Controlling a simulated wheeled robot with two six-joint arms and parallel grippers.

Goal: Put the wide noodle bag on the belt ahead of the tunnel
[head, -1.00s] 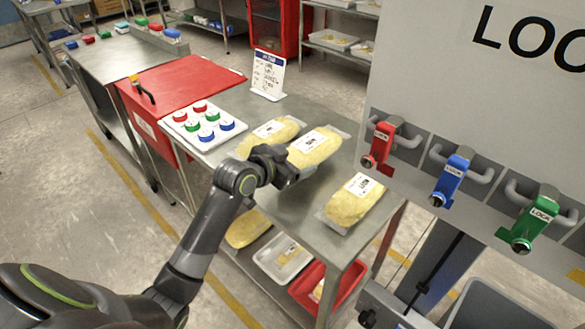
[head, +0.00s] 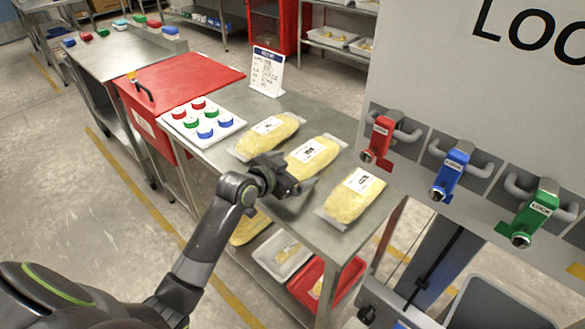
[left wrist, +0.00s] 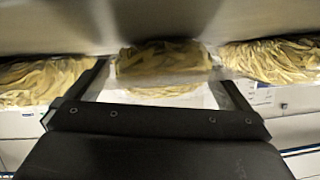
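Three clear bags of yellow noodles lie on the steel table: a left bag (head: 267,136), a middle bag (head: 314,158) and a right bag (head: 354,195). Each has a white label, too small to read, so I cannot tell which is the wide noodle bag. My left gripper (head: 295,190) is at the near end of the middle bag. In the left wrist view its fingers (left wrist: 163,82) are spread apart, with the middle bag (left wrist: 165,60) beyond and between them. I cannot tell whether they touch it. My right gripper, the belt and the tunnel are not recognisable in view.
A grey panel (head: 440,60) with red, blue and green lock tags stands at the right, close to the right bag. A white tray of coloured caps (head: 222,126), a sign (head: 267,72) and a red-lidded bin (head: 180,85) are behind. Trays sit on the lower shelf.

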